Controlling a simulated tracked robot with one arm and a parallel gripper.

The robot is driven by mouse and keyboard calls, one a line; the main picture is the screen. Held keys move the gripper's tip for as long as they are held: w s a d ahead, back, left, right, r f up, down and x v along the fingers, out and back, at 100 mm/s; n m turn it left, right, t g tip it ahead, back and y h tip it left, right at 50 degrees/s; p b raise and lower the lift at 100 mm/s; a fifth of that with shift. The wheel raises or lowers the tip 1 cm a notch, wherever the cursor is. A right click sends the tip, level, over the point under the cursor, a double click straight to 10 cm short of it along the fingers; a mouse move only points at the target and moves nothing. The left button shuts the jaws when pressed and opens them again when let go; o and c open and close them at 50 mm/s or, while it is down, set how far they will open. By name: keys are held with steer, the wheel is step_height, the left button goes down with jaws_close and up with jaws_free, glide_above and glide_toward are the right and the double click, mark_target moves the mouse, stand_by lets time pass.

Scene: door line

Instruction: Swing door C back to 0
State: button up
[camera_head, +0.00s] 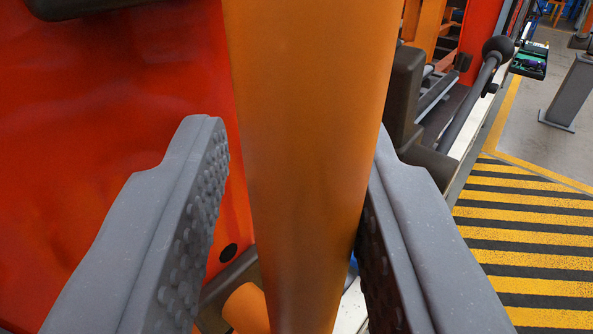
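A thick orange bar (310,110) runs from top to bottom through the middle of the view. My gripper (300,145) has its two grey, studded fingers on either side of this bar. A gap shows between the left finger and the bar. The right finger lies close along the bar's right edge, and I cannot tell whether it touches. A large red panel (110,130) fills the left side behind the fingers. No letter shows, so I cannot tell which part is door C or its angle. The bar's ends are out of view.
A grey lever with a round knob (497,48) stands at the upper right beside dark machine parts. A yellow and black striped floor area (525,235) lies at the right, with a grey post (570,92) beyond it. A short orange cylinder (246,308) shows low behind the bar.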

steer(key=s+b, duration=0.4)
steer(key=s, duration=0.9)
steer(key=shift+s+a, duration=0.3)
steer(key=shift+a, duration=0.1)
steer(key=shift+f, duration=0.1)
steer(key=s+a+r+g+b, duration=0.1)
steer(key=s+a+r+b, duration=0.2)
steer(key=s+r, duration=0.45)
steer(key=s+a+r+b, duration=0.25)
steer(key=s+r, duration=0.25)
steer(key=r, duration=0.6)
steer(key=s+a+r+b, duration=0.2)
steer(key=s+a+r, duration=0.1)
steer(key=s, duration=1)
steer(key=s+a+r+g+y+b, duration=0.1)
steer(key=s+r, duration=0.5)
steer(key=s, duration=0.7)
steer(key=a+b, duration=0.1)
steer(key=a, duration=0.1)
steer(key=shift+a+n+g+b, duration=0.3)
steer(key=shift+n, duration=0.1)
steer(key=shift+s, duration=0.1)
